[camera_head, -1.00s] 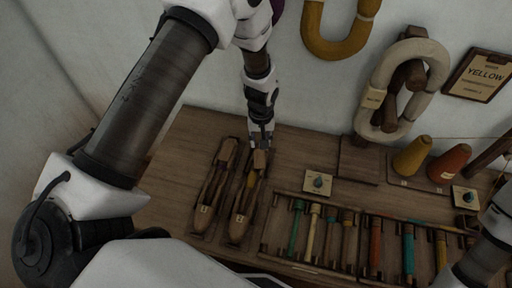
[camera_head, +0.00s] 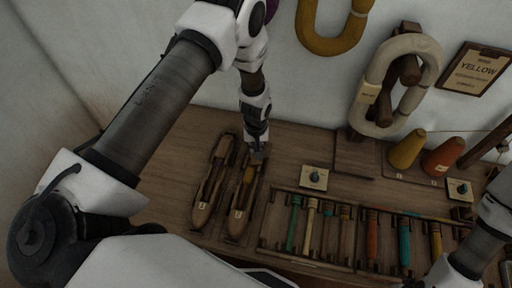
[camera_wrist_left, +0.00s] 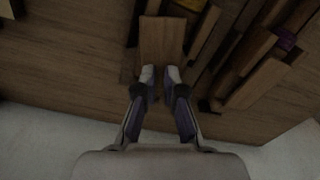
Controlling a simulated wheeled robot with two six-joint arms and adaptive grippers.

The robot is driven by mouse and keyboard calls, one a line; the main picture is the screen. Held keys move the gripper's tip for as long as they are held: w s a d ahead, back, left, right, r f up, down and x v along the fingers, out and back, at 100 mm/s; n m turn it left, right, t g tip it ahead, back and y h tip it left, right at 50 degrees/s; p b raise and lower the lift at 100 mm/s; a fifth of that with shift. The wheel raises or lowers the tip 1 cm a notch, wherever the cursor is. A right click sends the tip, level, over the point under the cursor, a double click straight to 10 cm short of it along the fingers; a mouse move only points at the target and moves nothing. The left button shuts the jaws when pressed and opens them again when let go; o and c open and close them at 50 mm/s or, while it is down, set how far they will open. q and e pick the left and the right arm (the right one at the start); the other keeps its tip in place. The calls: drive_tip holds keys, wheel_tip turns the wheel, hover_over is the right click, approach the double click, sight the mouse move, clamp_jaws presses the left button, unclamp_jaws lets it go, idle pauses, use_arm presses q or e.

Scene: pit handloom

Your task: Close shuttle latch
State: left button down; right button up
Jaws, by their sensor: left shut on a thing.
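Two wooden shuttles lie side by side on the wooden table in the head view, the left one (camera_head: 203,207) and the right one (camera_head: 237,220). My left gripper (camera_head: 257,146) reaches down at the far end of the right shuttle. In the left wrist view its fingertips (camera_wrist_left: 159,74) are shut on a flat wooden latch piece (camera_wrist_left: 162,40). How far the latch stands from the shuttle body cannot be told. My right gripper is not in view; only the right arm shows at the lower right.
A rack (camera_head: 262,238) of coloured bobbins lies right of the shuttles. A small card with a knob (camera_head: 314,177) stands above it. Yellow (camera_head: 406,150) and red (camera_head: 446,157) cones stand farther right. A wall rises behind the table.

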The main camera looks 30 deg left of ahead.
use_arm(q)
drive_tip(key=m, duration=0.3)
drive_tip(key=shift+b, duration=0.4)
drive_tip(key=c, duration=1.3)
unclamp_jaws()
drive_tip(key=shift+o, duration=0.2)
wheel_tip(320, 180, up, 12)
